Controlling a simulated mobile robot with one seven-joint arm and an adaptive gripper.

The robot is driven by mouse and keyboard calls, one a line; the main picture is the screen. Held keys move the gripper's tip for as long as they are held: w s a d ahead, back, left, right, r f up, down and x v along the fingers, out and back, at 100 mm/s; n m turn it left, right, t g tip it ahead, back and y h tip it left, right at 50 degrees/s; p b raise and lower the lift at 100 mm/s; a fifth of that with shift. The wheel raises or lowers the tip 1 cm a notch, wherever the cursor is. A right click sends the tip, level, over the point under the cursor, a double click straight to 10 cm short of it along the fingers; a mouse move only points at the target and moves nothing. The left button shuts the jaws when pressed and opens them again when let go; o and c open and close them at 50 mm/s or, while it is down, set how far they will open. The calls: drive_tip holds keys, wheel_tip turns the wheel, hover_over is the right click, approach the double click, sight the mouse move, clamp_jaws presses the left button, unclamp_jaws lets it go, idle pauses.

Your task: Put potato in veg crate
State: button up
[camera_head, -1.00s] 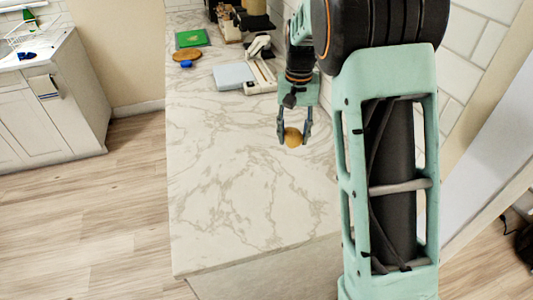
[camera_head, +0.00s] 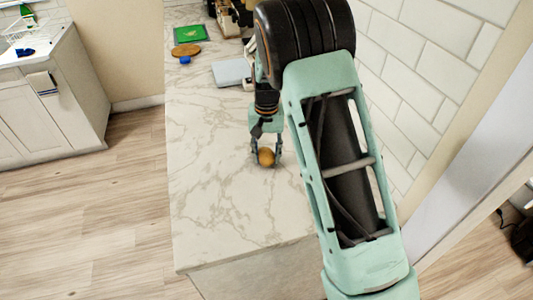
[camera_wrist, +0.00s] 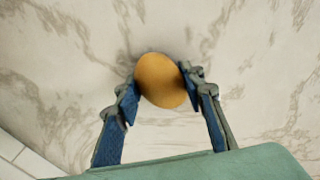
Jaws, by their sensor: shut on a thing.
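The potato (camera_head: 266,157) is a small yellow-brown oval. My gripper (camera_head: 266,160) is shut on it, one finger on each side, over the marble counter. In the wrist view the potato (camera_wrist: 161,80) sits between the two blue-padded fingertips of my gripper (camera_wrist: 160,88), with the marble surface behind it. I cannot tell how far it is above the counter. No veg crate can be made out in these views; my arm hides part of the counter's right side.
The marble counter (camera_head: 215,215) is clear at its front and left. Toward the back are a grey-white slab (camera_head: 231,73), a round wooden board (camera_head: 186,50) and a green item (camera_head: 190,33). A tiled wall (camera_head: 430,80) bounds the right side. A sink cabinet (camera_head: 50,110) stands far left.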

drive_tip(key=shift+f, duration=0.1)
drive_tip(key=o, duration=1.2)
drive_tip(key=shift+o, duration=0.2)
